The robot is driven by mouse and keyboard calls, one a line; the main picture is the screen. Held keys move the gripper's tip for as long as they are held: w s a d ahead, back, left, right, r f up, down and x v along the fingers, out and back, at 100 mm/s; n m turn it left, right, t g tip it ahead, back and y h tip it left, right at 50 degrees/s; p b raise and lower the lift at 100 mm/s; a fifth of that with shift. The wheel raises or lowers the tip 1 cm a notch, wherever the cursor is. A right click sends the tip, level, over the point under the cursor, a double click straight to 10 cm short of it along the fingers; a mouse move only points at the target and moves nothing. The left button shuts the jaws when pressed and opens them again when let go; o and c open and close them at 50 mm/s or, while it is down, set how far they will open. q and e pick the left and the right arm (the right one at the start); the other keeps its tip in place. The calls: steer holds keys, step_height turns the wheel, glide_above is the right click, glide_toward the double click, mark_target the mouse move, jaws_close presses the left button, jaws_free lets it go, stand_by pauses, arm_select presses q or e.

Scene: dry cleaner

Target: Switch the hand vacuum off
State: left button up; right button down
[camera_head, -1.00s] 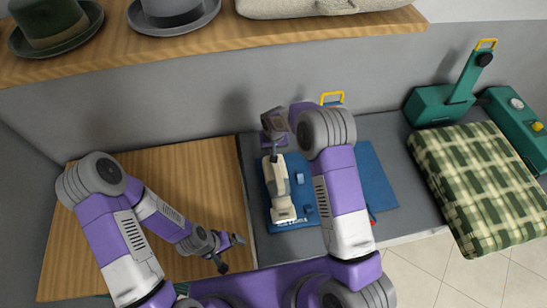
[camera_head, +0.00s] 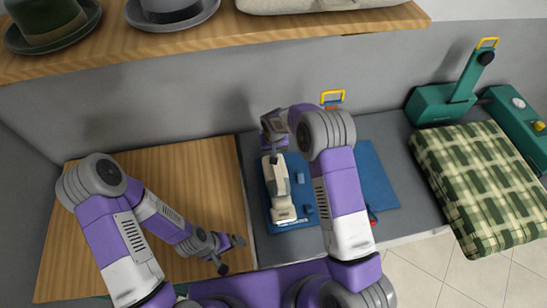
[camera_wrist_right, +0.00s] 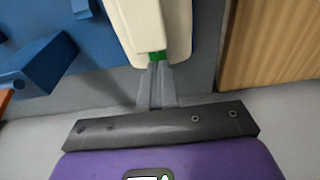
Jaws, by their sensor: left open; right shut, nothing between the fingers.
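The cream hand vacuum (camera_head: 279,190) lies lengthwise on a blue base (camera_head: 305,219). In the right wrist view the cream body (camera_wrist_right: 150,25) fills the top centre, with a small green part (camera_wrist_right: 157,57) at its near end. My right gripper (camera_head: 275,157) is shut and empty at the far end of the vacuum. In the wrist view its fingertips (camera_wrist_right: 157,66) are right at the green part; I cannot tell whether they press it. My left gripper (camera_head: 231,253) is open and empty over the wooden board, away from the vacuum.
A blue mat (camera_head: 372,180) lies right of the vacuum, partly behind my right arm. The wooden board (camera_head: 190,160) at left is clear. A plaid cushion (camera_head: 480,185) and green equipment (camera_head: 440,105) stand at right. A shelf with hats (camera_head: 170,12) runs above.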

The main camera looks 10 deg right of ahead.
arm_select(q)
steer(key=shift+f, duration=0.15)
arm_select(e)
steer(key=shift+s+f, duration=0.1)
steer(key=shift+f, duration=0.1)
steer(key=shift+r, duration=0.15)
arm_select(q)
steer(key=shift+r+p, duration=0.3)
steer(key=shift+r, duration=0.1)
arm_select(e)
steer(key=shift+r, duration=0.6)
steer(key=shift+r+p, duration=1.25)
steer(key=shift+r, duration=1.55)
arm_select(q)
step_height(320, 180, up, 2)
steer(key=shift+r, duration=0.25)
steer(key=shift+s, duration=0.1)
arm_select(e)
steer(key=shift+f, duration=0.1)
